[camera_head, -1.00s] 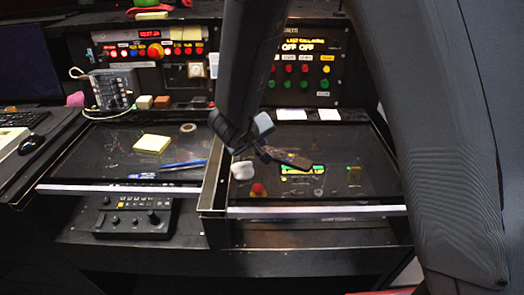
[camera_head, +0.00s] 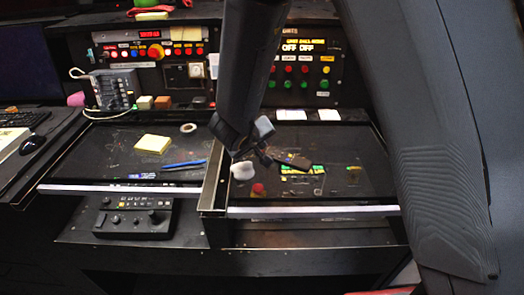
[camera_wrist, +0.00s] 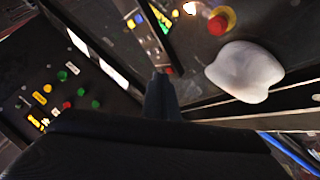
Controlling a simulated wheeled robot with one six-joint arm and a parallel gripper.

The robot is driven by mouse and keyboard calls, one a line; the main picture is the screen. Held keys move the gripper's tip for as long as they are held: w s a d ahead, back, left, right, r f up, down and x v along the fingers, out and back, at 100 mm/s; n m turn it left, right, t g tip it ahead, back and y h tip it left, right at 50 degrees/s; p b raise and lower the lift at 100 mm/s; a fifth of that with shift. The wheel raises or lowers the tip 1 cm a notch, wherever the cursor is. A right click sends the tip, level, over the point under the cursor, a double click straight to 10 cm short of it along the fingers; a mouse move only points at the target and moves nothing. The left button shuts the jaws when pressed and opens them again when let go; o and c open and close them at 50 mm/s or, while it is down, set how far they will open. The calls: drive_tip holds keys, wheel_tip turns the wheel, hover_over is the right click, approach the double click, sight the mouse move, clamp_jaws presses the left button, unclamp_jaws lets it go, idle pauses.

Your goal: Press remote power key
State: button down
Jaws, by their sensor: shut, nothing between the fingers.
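A dark, elongated object (camera_head: 294,161) that looks like the remote lies on the right-hand panel, beside a green and yellow label. My gripper (camera_head: 266,157) is shut and empty, pointing down just left of the dark object. I cannot tell whether they touch.
A white lump (camera_head: 243,170) sits close left of my gripper, with a red-topped button (camera_head: 258,189) in front of it. A raised divider (camera_head: 214,178) separates the two panels. The left panel holds a yellow note pad (camera_head: 153,144) and a blue pen (camera_head: 184,164). Button consoles stand behind.

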drive_tip(key=shift+f, duration=0.3)
drive_tip(key=shift+r, duration=0.15)
idle(0.4)
drive_tip(key=shift+r+p, duration=0.5)
drive_tip(key=shift+p, duration=0.65)
drive_tip(key=shift+r, duration=0.15)
wheel_tip(320, 180, up, 5)
drive_tip(key=p, duration=0.7)
